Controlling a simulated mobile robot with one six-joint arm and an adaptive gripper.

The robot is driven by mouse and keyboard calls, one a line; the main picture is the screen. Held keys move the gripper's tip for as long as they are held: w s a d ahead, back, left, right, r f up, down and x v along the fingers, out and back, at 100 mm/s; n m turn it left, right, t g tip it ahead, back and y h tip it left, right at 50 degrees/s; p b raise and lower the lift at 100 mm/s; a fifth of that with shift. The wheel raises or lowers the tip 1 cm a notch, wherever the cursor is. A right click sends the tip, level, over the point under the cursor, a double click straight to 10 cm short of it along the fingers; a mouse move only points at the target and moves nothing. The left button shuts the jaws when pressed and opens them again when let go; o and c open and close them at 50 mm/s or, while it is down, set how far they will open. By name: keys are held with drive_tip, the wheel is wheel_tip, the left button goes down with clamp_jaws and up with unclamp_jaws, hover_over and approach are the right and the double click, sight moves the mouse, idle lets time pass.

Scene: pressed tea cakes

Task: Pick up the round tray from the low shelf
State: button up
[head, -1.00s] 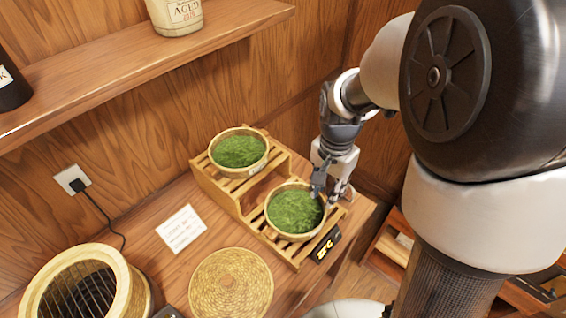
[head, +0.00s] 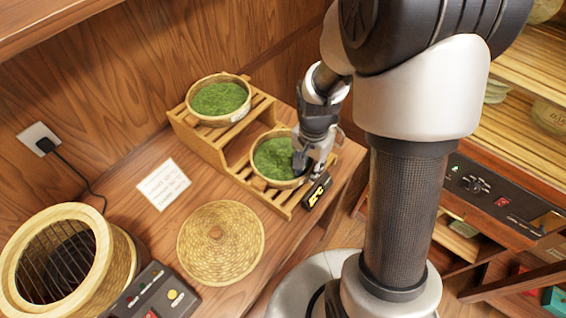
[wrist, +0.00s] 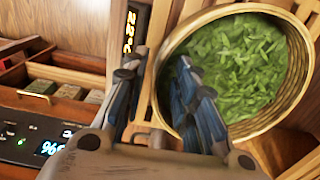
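The round tray (head: 275,184) on the low step of the slatted wooden stand is a shallow bamboo bowl filled with green leaves. It rests level there and also shows in the wrist view (wrist: 292,92). My gripper (head: 303,168) points down at the tray's right rim. In the wrist view my gripper (wrist: 160,65) has its fingers apart, one over the leaves and one outside the rim, with the rim between them. I see a gap between fingers and rim; whether either finger touches it I cannot tell.
A second leaf-filled tray (head: 220,121) sits on the upper step. A small lit display (head: 317,190) is by the stand's front. A woven lid (head: 221,243), a white card (head: 163,184), a round bamboo basket (head: 107,225) and a button panel (head: 150,295) share the counter.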

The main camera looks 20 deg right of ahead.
drive_tip(key=shift+f, duration=0.65)
drive_tip(key=shift+c, duration=0.3)
clamp_jaws()
drive_tip(key=shift+r, duration=0.1)
